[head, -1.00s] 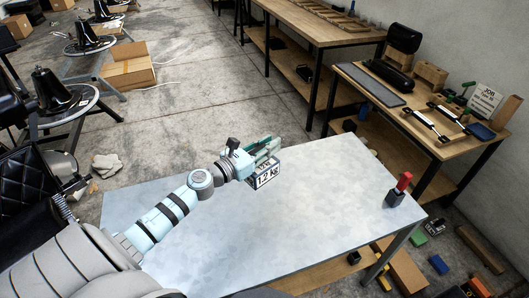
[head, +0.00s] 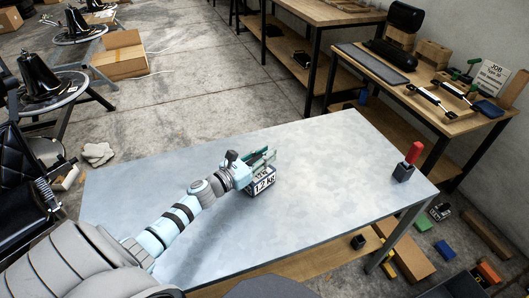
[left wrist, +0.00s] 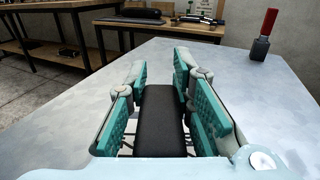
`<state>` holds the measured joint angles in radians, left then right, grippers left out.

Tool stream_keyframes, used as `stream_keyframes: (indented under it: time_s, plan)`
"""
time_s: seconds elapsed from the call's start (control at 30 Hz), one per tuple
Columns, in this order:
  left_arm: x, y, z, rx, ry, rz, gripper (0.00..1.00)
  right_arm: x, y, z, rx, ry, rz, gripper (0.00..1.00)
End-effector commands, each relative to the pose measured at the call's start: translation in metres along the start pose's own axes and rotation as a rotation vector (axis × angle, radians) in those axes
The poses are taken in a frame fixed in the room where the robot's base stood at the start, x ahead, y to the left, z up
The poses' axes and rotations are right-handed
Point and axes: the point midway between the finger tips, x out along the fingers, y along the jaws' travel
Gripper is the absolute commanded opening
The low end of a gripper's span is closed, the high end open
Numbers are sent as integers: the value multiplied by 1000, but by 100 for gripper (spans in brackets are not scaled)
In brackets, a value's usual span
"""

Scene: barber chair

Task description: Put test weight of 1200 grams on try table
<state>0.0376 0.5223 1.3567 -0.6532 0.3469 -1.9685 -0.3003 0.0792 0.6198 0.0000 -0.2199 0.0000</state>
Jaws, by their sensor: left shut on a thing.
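The test weight (head: 263,184) is a small dark block with a white label reading 1.2 kg. My left gripper (head: 262,160) is shut on it from above, over the grey metal-topped table (head: 330,180). In the left wrist view the weight's black top (left wrist: 160,120) lies between the teal finger pads (left wrist: 160,85). The weight is at or just above the table surface; I cannot tell if it touches. My right gripper is not in view.
A red-handled tool in a dark block (head: 407,165) stands near the table's right end. The table's middle and right are otherwise clear. A wooden workbench (head: 440,125) with tools stands behind at right. Boxes and colored blocks lie on the floor at right.

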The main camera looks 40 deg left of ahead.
Motion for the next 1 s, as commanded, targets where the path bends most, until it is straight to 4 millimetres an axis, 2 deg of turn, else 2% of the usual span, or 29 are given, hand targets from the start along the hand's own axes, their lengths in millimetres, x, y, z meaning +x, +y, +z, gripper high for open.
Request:
stream_keyframes:
  time_s: [0.03, 0.13, 0.43, 0.53, 0.83, 0.9, 1.0]
  plan:
    - [0, 0, 0, 0, 0, 0, 25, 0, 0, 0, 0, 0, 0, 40]
    - [0, 0, 0, 0, 0, 0, 41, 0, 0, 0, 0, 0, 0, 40]
    - [0, 0, 1, 0, 0, 0, 42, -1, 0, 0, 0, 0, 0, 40]
    - [-6, 1, 0, 3, 0, 0, 42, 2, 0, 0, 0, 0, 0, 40]
    - [-64, 0, -2, 1, 5, -3, 42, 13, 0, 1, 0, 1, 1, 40]
    - [-83, -1, 4, -2, 9, -4, 42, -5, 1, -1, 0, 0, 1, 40]
    - [-104, 0, 5, -2, 6, -3, 42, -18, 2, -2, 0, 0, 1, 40]
